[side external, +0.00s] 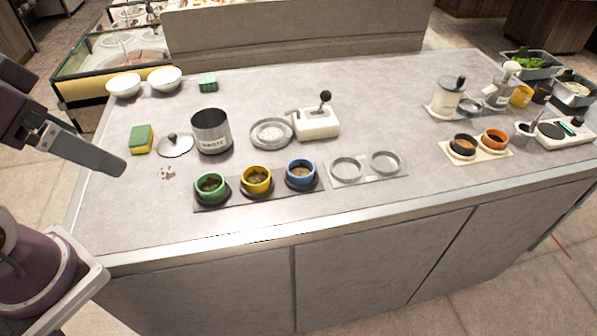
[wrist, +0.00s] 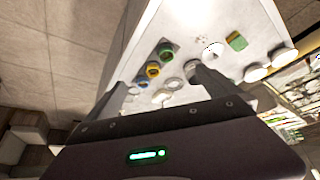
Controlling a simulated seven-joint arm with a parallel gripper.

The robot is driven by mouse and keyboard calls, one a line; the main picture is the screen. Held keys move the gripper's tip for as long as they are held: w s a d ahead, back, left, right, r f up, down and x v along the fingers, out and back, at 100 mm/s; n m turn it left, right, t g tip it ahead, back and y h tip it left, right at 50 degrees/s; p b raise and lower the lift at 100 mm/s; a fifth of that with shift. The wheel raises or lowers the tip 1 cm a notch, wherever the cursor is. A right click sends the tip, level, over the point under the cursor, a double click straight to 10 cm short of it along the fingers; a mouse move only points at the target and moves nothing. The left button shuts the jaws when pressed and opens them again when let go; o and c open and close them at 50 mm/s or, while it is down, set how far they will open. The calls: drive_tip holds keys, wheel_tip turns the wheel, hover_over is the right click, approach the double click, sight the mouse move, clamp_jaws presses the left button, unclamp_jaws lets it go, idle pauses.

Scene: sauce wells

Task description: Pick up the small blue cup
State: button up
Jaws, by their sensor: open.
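The small blue cup (side external: 301,173) stands upright in the right-hand place of a dark three-place holder (side external: 231,198), with brownish contents. A yellow cup (side external: 256,181) and a green cup (side external: 211,187) stand to its left in the same holder. My gripper (side external: 112,165) is at the far left, above the counter's left end, well apart from the cups. In the wrist view my gripper (wrist: 156,76) is open and empty. The blue cup (wrist: 141,82) shows beyond it, close to the left finger in the picture, partly hard to make out.
A grey plate with two empty round wells (side external: 367,168) lies right of the cups. Behind are a metal pot (side external: 212,132), its lid (side external: 175,146), a sponge (side external: 141,139), a round tray (side external: 271,133) and a white lever device (side external: 316,123). Small crumbs (side external: 168,173) lie nearer the gripper.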

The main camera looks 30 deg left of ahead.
idle(0.4)
drive_tip(key=c, duration=0.5)
drive_tip(key=n+g, duration=0.6)
drive_tip(key=n, duration=0.9)
hover_over(301, 164)
drive_tip(key=s+d, duration=0.1)
drive_tip(key=s, duration=0.1)
wheel_tip(301, 164, down, 18)
drive_tip(key=f, duration=0.6)
drive_tip(key=shift+s+d+f, duration=0.1)
drive_tip(key=shift+d+f, duration=0.1)
drive_tip(key=shift+f, duration=0.2)
